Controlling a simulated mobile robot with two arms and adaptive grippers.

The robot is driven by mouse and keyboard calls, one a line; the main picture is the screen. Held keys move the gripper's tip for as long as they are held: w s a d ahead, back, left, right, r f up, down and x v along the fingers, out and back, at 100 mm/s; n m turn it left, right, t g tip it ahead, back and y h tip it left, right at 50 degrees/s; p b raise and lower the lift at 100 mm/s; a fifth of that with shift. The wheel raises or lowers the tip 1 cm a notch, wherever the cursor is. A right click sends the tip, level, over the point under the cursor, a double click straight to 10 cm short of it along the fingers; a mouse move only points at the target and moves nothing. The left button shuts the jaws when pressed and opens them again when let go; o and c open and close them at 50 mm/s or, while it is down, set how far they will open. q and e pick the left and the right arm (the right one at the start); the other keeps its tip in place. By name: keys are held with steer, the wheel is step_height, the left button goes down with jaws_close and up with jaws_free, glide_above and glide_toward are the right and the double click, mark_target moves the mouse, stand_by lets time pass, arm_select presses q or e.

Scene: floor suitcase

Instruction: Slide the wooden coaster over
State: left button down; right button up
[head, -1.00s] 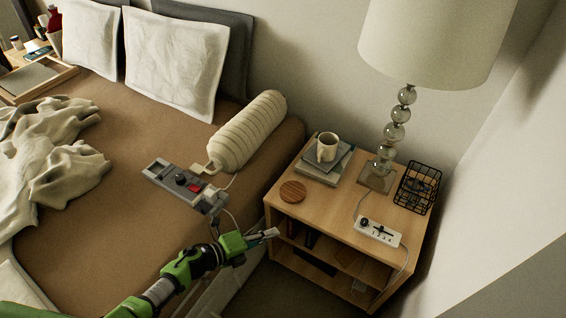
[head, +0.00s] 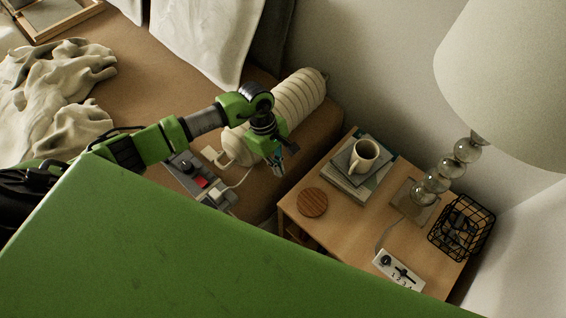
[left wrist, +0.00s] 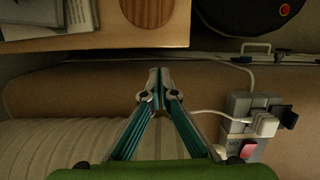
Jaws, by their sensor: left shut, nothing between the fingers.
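The round wooden coaster (head: 312,202) lies flat on the light wood nightstand (head: 345,235), near its edge on the bed side. In the left wrist view the coaster (left wrist: 147,10) is cut off by the top edge. My left gripper (head: 277,161) is over the bed's edge beside the nightstand, up and to the left of the coaster in the head view. It is shut and empty, apart from the coaster. In the left wrist view its fingertips (left wrist: 159,76) meet, pointing toward the nightstand edge (left wrist: 100,42). My right gripper is not in view.
Books (head: 352,181) with a mug (head: 364,156) on top stand behind the coaster.

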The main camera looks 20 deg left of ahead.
mark_target(339, 227)
arm_select(q)
steer(key=d+f, duration=0.1)
steer(key=f, duration=0.1)
steer(key=d+f+p, duration=0.1)
steer(key=d+f, duration=0.1)
steer(key=s+d+f, duration=0.1)
steer(key=f, duration=0.1)
steer(key=shift+s+d+f+p, duration=0.1)
steer(key=shift+d+f+p, duration=0.15)
steer(key=shift+p, duration=0.15)
steer(key=shift+s+d, duration=0.1)
steer(key=shift+d, duration=0.3)
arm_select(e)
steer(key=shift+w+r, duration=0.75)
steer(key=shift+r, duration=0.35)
arm_select(q)
steer(key=s+d+b, duration=0.1)
steer(key=d, duration=0.4)
steer(key=s+d+b, duration=0.1)
steer(key=s+d, duration=0.1)
steer(key=d, duration=0.3)
steer(key=s+d+b, duration=0.1)
steer(key=d, duration=0.4)
steer(key=shift+s+d+f+b, duration=0.1)
steer(key=shift+s+d+b, duration=0.15)
steer(key=shift+b, duration=0.15)
steer(key=shift+d, duration=0.2)
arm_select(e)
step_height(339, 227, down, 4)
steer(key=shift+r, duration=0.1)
